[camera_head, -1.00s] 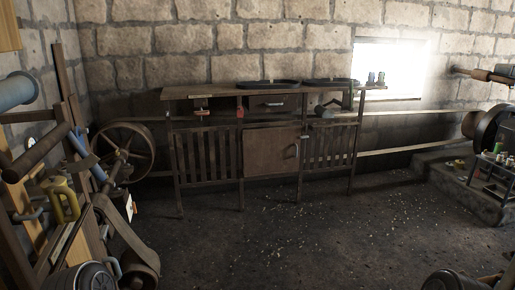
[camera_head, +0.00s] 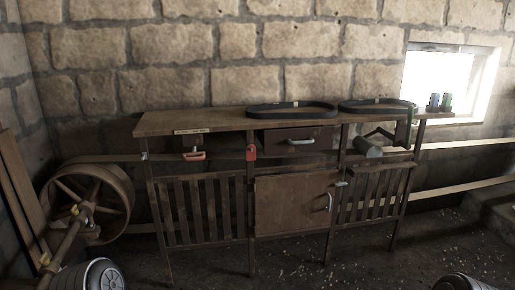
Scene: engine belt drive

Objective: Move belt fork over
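I cannot surely pick out the belt fork. A flat belt (camera_head: 455,190) runs along the wall in two strands, passing behind the bench (camera_head: 160,122). At the left is a large spoked wheel (camera_head: 124,192). A brownish rod with pale yellowish fittings (camera_head: 66,240) stands slanted in front of the wheel; I cannot tell whether it is the fork. Neither gripper shows. Dark rounded parts at the bottom left and bottom right look like my own arm links.
Two black belt loops (camera_head: 291,112) (camera_head: 379,108) lie on the bench top. A red-handled item (camera_head: 194,155), a red padlock-like piece (camera_head: 251,153) and a grey mallet-like tool (camera_head: 367,148) are below the top. Floor before the bench is mostly clear.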

